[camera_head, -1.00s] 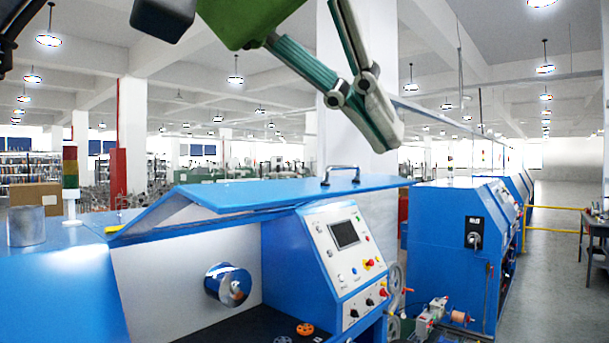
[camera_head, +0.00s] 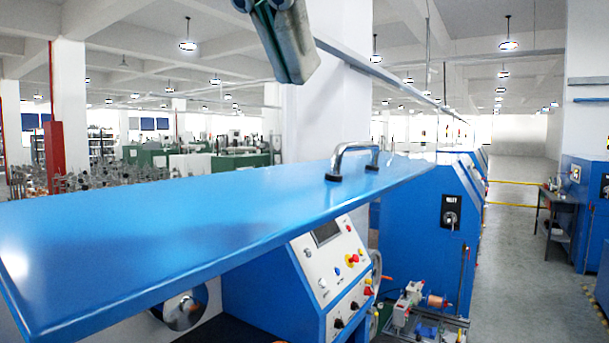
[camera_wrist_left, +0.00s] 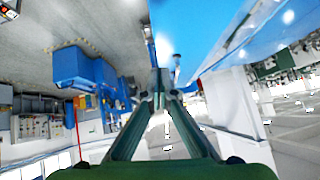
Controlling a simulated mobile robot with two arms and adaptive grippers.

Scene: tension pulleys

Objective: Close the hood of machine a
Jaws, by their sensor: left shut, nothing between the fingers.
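The hood of the machine is a flat blue panel (camera_head: 190,225), raised and stretching across the lower left of the head view. A metal handle (camera_head: 352,158) with black feet stands on its top near the far right end. My left gripper (camera_head: 297,78) hangs above the hood, up and left of the handle in the picture, apart from both. Its green and grey fingers are shut and empty. In the left wrist view the gripper (camera_wrist_left: 160,80) points at a large blue surface (camera_wrist_left: 225,25), probably the hood. My right gripper is out of view.
Below the hood is the machine's control panel (camera_head: 335,270) with a screen and coloured buttons. Another blue machine (camera_head: 425,230) stands behind it to the right. A white pillar (camera_head: 325,120) rises behind the hood. The aisle floor (camera_head: 510,260) at right is clear.

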